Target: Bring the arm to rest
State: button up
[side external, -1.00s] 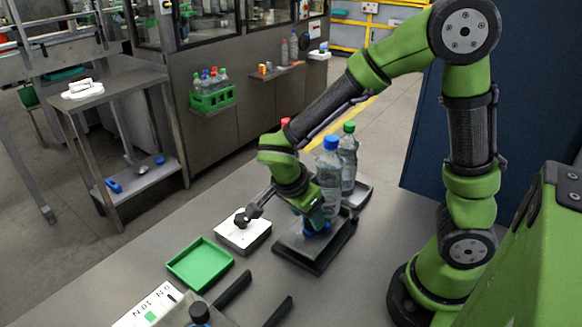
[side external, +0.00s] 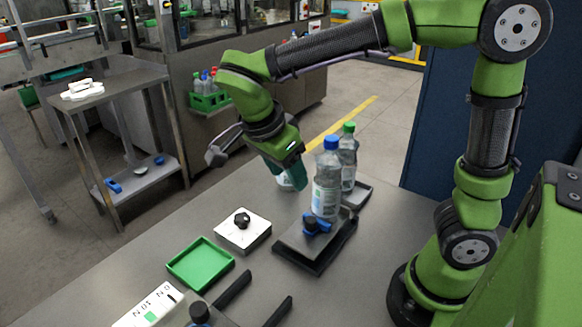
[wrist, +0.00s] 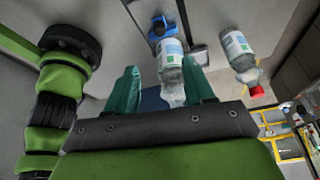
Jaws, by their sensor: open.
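My gripper (side external: 290,176) hangs in the air at the middle of the bench with its teal fingers pointing down. It is open with nothing held. It also shows in the wrist view (wrist: 160,68), where a clear labelled bottle (wrist: 172,72) appears between the fingers. In the side view, a blue-capped bottle (side external: 326,192) stands upright at the rear of a dark platform, right of the gripper. A blue clamp-like part with a black knob (side external: 317,224) sits in front of it. The clamp also shows in the wrist view (wrist: 160,28).
A green-capped bottle (side external: 348,162) stands behind. A red-capped bottle (wrist: 240,58) shows in the wrist view. A white block with black knob (side external: 243,231) and a green tray (side external: 201,263) are on the bench (side external: 120,285). The air left of my gripper is clear.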

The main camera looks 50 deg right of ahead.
jog(key=s+d+r+n+t+y, duration=0.1)
jog(key=s+d+n+t+y, duration=0.1)
jog(key=n, duration=0.6)
jog(key=s+d+r+n+t+y, duration=0.1)
jog(key=s+n+t+y, duration=0.3)
jog(key=n+t, duration=0.2)
jog(key=shift+s+d+n+y, duration=0.15)
jog(key=shift+d+n+y, duration=0.2)
jog(key=shift+n, duration=0.75)
jog(key=shift+o, duration=0.4)
